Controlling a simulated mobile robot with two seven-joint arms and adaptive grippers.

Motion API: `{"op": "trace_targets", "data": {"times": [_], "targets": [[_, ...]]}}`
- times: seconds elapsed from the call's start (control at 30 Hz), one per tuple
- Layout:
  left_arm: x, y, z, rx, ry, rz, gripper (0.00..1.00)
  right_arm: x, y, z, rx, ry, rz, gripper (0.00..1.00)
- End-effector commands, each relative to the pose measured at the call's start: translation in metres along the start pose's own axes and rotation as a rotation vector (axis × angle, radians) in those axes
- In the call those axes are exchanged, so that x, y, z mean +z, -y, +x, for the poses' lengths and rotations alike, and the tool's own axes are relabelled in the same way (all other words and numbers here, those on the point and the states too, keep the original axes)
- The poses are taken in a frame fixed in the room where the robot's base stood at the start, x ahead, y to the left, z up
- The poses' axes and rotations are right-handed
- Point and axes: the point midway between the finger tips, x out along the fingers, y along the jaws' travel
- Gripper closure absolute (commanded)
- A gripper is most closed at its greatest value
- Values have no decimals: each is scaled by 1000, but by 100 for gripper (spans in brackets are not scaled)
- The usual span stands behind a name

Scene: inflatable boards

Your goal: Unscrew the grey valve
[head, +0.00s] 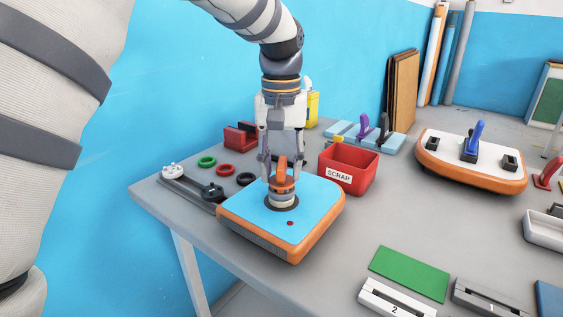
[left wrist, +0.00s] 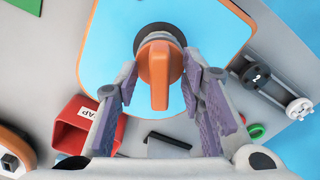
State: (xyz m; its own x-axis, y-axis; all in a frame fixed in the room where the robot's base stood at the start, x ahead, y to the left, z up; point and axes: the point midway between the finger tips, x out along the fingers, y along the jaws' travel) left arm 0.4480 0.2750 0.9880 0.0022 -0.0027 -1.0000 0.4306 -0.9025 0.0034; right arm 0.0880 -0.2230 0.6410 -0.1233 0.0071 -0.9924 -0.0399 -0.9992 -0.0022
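A valve (head: 282,200) with a light grey body, an orange cap and an upright orange handle stands in a dark ring on the blue-topped board (head: 317,203), which has orange sides. In the left wrist view the orange handle (left wrist: 159,80) points toward me, and grey shows around the cap. My left gripper (head: 282,174) points down over the valve. Its fingers (left wrist: 160,68) are open on either side of the cap, with gaps beside the handle. Whether a fingertip touches the cap's side is unclear. My right gripper is not in view.
A red SCRAP bin (head: 348,169) stands close behind the board. A grey two-ended tool (head: 190,184) and green, red and black rings lie to its left. Another board (head: 472,165) with a blue handle is at right. A green plate (head: 410,273) lies in front.

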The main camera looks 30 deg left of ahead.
Motion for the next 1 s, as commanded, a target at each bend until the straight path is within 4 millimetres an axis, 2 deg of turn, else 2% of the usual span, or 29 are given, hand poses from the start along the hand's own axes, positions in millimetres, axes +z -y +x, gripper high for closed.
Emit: {"op": "trace_targets", "data": {"times": [0.03, 0.13, 0.17, 0.27, 0.3, 0.33, 0.47, 0.6, 0.87, 1.0], "targets": [[0, 0, 0, 0, 0, 0, 75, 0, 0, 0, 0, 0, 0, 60], [0, 0, 0, 0, 0, 0, 98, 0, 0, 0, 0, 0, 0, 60], [0, 0, 0, 0, 0, 0, 100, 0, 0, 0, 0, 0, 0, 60], [0, 0, 0, 0, 0, 0, 100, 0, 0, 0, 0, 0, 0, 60], [0, 0, 0, 0, 0, 0, 96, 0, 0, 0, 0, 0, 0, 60], [0, 0, 0, 0, 0, 0, 100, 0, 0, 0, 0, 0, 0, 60], [0, 0, 0, -1, 0, -19, 100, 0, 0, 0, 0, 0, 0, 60], [0, 0, 0, -2, -2, -257, 100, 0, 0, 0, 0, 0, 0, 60], [0, 0, 0, 0, -1, -307, 100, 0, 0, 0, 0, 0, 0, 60], [0, 0, 0, -3, -3, -530, 100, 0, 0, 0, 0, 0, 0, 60]]}}
